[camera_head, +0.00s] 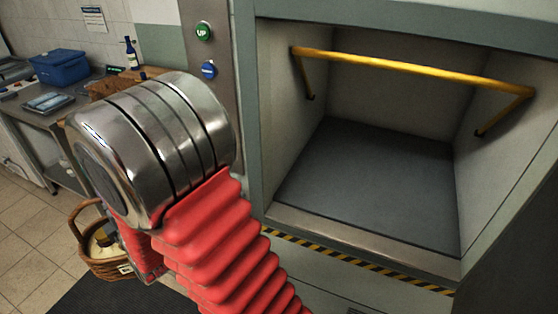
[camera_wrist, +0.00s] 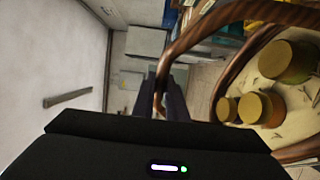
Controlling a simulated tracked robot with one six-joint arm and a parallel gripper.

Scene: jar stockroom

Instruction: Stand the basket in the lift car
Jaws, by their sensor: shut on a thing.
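The brown wicker basket (camera_head: 108,270) hangs at the lower left of the head view, partly hidden by my red-sleeved arm. In the wrist view my gripper (camera_wrist: 162,100) is shut on the basket's handle (camera_wrist: 190,42). Several jars with yellowish lids (camera_wrist: 284,62) lie in the basket on a pale lining. The lift car (camera_head: 375,185) is on the right of the head view, open at the front, with an empty dark floor. The basket is outside the car, to its left. My fingers are hidden in the head view.
A yellow bar (camera_head: 410,68) spans the upper part of the car's opening. A sill with a striped edge (camera_head: 350,262) runs below it. Green UP (camera_head: 203,31) and blue (camera_head: 209,70) buttons are on the post. A counter with a blue crate (camera_head: 60,67) and bottle (camera_head: 131,53) stands behind.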

